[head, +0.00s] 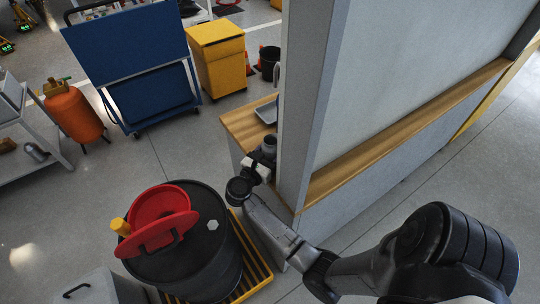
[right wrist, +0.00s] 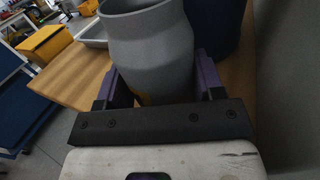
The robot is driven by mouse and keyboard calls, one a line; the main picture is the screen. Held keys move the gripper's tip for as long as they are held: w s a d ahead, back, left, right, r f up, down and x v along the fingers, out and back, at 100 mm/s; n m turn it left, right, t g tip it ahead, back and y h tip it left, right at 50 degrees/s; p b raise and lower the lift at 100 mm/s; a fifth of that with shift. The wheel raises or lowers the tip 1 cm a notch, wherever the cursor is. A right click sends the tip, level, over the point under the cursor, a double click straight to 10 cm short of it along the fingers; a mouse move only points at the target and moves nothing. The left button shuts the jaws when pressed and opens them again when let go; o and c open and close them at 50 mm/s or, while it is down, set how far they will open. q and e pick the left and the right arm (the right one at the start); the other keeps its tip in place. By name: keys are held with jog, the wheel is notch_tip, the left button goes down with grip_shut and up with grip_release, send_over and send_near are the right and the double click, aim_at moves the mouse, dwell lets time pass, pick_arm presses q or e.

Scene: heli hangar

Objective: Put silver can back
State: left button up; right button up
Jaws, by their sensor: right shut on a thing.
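A grey, open-topped can (head: 269,143) is at the wooden counter end, beside the wall post. It fills the upper middle of the right wrist view (right wrist: 150,50), upright, between two purple-grey fingers. My right gripper (head: 264,156) is shut on this can; in the right wrist view the gripper (right wrist: 152,88) has a finger on each side of it. The can's base is hidden, so I cannot tell whether it touches the wood. Another small silver can (head: 36,152) lies on the grey shelf at the far left. My left gripper is not in view.
The wooden counter (head: 240,124) holds a pale tray (head: 267,112) behind the can. The grey wall post (head: 302,110) stands close on the right. A black drum (head: 205,255) with a red lid-like piece (head: 158,215) stands in front. Bare floor lies left of the counter.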

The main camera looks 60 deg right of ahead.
jog(key=o, duration=1)
jog(key=shift+s+f, duration=0.15)
jog(key=shift+f, duration=0.8)
jog(key=shift+r+p, duration=0.7)
jog(key=shift+p, duration=0.1)
jog(key=shift+w+a, duration=0.2)
jog(key=shift+a, duration=0.15)
jog(key=a, duration=0.6)
jog(key=shift+w+a+r, duration=0.3)
jog(key=shift+a+r, duration=0.05)
jog(key=shift+a, duration=0.05)
